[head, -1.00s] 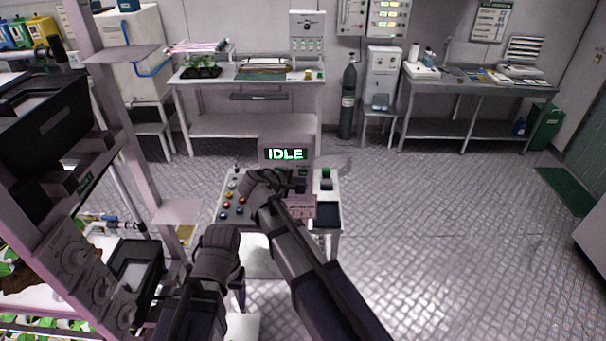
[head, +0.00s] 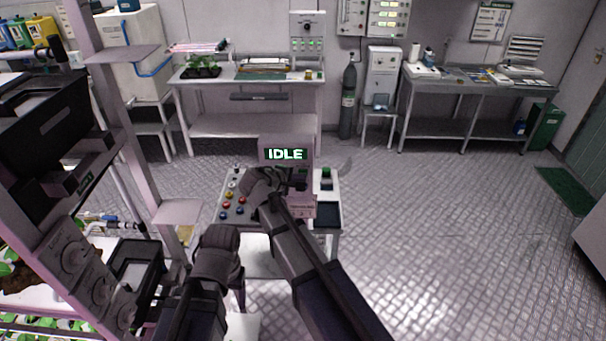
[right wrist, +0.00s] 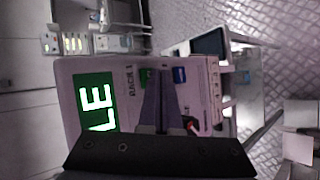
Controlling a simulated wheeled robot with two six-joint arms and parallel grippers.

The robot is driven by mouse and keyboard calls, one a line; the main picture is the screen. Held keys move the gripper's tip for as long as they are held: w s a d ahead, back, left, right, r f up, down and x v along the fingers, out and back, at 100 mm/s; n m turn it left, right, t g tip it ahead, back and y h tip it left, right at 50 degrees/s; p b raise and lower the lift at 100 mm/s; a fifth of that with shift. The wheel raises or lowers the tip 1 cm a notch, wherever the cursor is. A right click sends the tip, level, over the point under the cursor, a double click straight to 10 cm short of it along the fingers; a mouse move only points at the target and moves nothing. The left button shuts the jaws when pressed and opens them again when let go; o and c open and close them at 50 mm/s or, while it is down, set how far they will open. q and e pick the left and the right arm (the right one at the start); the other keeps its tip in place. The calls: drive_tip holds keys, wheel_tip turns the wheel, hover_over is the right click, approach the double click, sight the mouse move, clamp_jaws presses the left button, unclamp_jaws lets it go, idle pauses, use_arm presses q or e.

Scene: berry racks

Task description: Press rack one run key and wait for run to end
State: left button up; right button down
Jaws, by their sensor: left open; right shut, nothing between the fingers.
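In the right wrist view the tilted panel (right wrist: 128,79) is marked RACK 1, with the screen (right wrist: 97,105) partly showing. A green key (right wrist: 146,76) and a blue key (right wrist: 180,75) sit close to the fingertips. My right gripper (head: 296,181) is shut and empty in front of the panel; its tips (right wrist: 165,74) point between these keys. Contact cannot be told. My left gripper (head: 240,292) is open and empty, low in front of the console, mostly hidden by its wrist.
Coloured knobs (head: 227,208) lie on the console's left top, and a green-topped item (head: 326,178) stands on its right. A rack post (head: 130,140) and black trays (head: 45,120) crowd the left. The floor (head: 440,230) to the right is clear.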

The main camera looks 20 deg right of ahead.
drive_tip(key=shift+w+d, duration=0.1)
drive_tip(key=shift+w, duration=0.35)
idle(0.4)
drive_tip(key=shift+s, duration=0.1)
drive_tip(key=shift+s+a, duration=0.25)
drive_tip(key=shift+s, duration=0.5)
drive_tip(key=shift+s, duration=0.1)
drive_tip(key=s, duration=0.2)
drive_tip(key=s+a, duration=0.1)
drive_tip(key=s, duration=0.1)
drive_tip(key=shift+s+a, duration=0.2)
drive_tip(key=shift+s, duration=0.15)
drive_tip(key=shift+f, duration=0.1)
idle(0.6)
drive_tip(key=s+a+f+m+g+y+b, duration=0.1)
drive_tip(key=s+a+f+g+y+b, duration=0.1)
drive_tip(key=s+a+f+b, duration=0.2)
drive_tip(key=s+a+f+m+g+y+b, duration=0.2)
drive_tip(key=s+f+b, duration=0.4)
drive_tip(key=s+f, duration=0.5)
drive_tip(key=s+a+f+m+g+y+b, duration=0.2)
drive_tip(key=s+a+f+g+y+b, duration=0.1)
drive_tip(key=s+a+f+b, duration=0.2)
wheel_tip(320, 180, down, 5)
drive_tip(key=shift+s+a+r+g+y, duration=0.1)
drive_tip(key=shift+s+a+g+y, duration=0.25)
drive_tip(key=shift+s, duration=0.85)
